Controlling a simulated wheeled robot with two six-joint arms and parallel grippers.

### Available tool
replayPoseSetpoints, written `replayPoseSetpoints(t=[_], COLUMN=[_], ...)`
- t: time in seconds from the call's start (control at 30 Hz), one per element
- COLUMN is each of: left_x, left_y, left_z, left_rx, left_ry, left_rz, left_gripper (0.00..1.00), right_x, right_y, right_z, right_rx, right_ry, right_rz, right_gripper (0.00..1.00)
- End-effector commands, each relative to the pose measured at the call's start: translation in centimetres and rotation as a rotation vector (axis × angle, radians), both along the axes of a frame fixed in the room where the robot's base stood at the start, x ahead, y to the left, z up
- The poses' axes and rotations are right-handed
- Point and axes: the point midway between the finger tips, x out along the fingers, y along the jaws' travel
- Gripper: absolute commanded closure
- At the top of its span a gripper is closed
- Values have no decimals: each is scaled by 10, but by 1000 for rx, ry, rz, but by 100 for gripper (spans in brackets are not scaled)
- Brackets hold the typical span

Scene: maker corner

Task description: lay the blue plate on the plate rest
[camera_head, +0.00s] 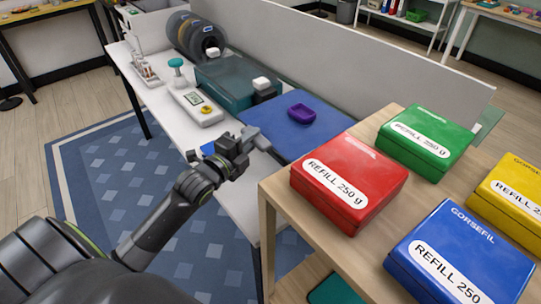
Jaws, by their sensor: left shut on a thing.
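The blue plate (272,119) is a flat, broad slab with a small purple dish-like piece (303,113) on top. My left gripper (262,143) comes in from the lower left and is shut on the plate's near left edge. The fingertips partly cover that edge. I cannot tell whether the plate touches the white table or is raised above it. A small bright blue patch (208,148) shows on the table just left of the gripper, mostly hidden by it. I cannot make out the plate rest for certain. My right gripper is not in view.
A teal box-like unit (222,84) stands behind the plate, with a small scale (196,107) to its left and dark spools (196,36) at the back. A wooden table at right holds red (350,165), green (426,122), blue and yellow refill boxes. A low grey partition runs behind.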

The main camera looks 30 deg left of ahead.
Motion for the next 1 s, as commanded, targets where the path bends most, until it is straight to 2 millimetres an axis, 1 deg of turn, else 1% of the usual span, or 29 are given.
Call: replayPoseSetpoints(t=[0.03, 0.1, 0.3, 0.4, 0.5, 0.57, 0.8, 0.93, 0.97, 1.0], left_x=[0, 0, 0, 0, 0, 0, 0, 0, 0, 0], left_y=[-1, -1, -1, -1, -1, -1, -1, -1, -1, -1], left_z=[-13, -24, -43, -60, -72, -74, -73, -78, -78, -77], left_rx=[-5, -4, -2, -3, -1, -1, 1, 1, 1, 1], left_ry=[1, -1, -3, -1, -2, -3, -4, -4, 0, 0], left_rz=[1, 1, -1, 1, 0, 0, 0, 0, 0, 0], left_gripper=[100, 100, 100, 100, 100, 100, 100, 100, 79, 74], right_x=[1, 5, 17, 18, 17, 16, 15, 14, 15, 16], right_y=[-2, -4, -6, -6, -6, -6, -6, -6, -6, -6], right_z=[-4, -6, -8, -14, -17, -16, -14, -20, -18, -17], right_rx=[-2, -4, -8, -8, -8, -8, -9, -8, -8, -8], right_ry=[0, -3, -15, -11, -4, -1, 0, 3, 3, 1], right_rz=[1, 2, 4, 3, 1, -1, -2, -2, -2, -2], right_gripper=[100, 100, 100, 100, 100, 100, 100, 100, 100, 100])
